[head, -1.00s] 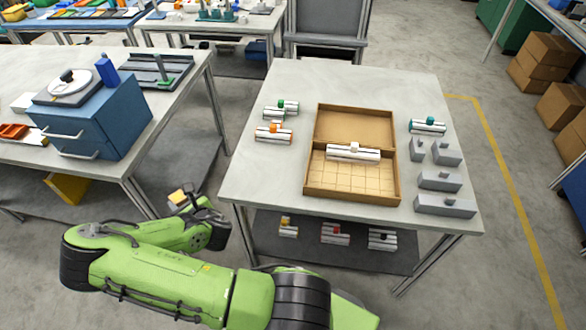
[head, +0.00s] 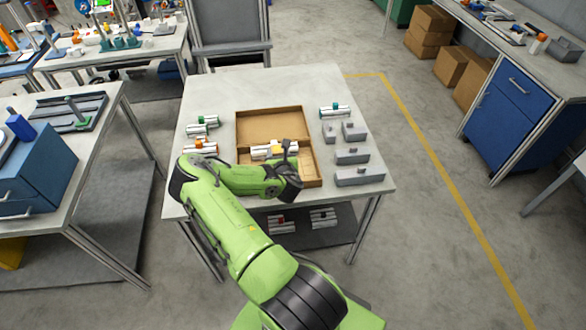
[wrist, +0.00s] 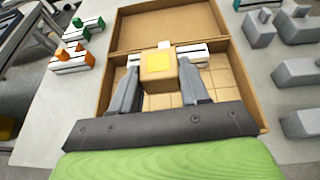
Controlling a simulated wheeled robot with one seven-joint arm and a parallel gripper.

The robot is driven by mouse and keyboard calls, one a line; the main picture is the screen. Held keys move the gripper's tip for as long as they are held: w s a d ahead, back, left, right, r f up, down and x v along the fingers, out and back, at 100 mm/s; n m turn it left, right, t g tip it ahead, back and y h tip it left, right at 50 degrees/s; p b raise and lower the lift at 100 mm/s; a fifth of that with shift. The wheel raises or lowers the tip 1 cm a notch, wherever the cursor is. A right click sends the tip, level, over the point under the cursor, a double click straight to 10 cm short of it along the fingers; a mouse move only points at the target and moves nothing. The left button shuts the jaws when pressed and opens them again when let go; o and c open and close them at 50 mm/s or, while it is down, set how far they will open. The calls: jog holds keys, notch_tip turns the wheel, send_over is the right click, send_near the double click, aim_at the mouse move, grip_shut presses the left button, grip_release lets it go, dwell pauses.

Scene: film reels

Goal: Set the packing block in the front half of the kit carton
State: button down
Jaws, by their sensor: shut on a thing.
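The packing block is a small brown cube with a yellow top (wrist: 158,67). In the wrist view my gripper (wrist: 160,80) is shut on it, one finger on each side. The open kit carton (head: 270,125) stands on the table; in the wrist view its back half (wrist: 170,25) is empty. Its front half has a grid floor (wrist: 160,101) and holds a white-knobbed silver piece (wrist: 190,55) near the divider. My gripper and the block are over this front half. The block hides part of the silver piece. In the head view my arm covers the carton's front left.
Green-knobbed (head: 203,125) and orange-knobbed (head: 199,146) pieces lie left of the carton. A teal-knobbed piece (head: 335,110) and several grey blocks (head: 352,155) stand right. More pieces (head: 281,224) sit on the lower shelf. The tabletop behind the carton is clear.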

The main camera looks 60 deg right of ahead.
notch_tip(320, 180, down, 10)
jog(key=b, duration=0.7)
jog(key=shift+w+f, duration=0.1)
jog(key=shift+f+b, duration=0.55)
jog(key=shift+b, duration=0.15)
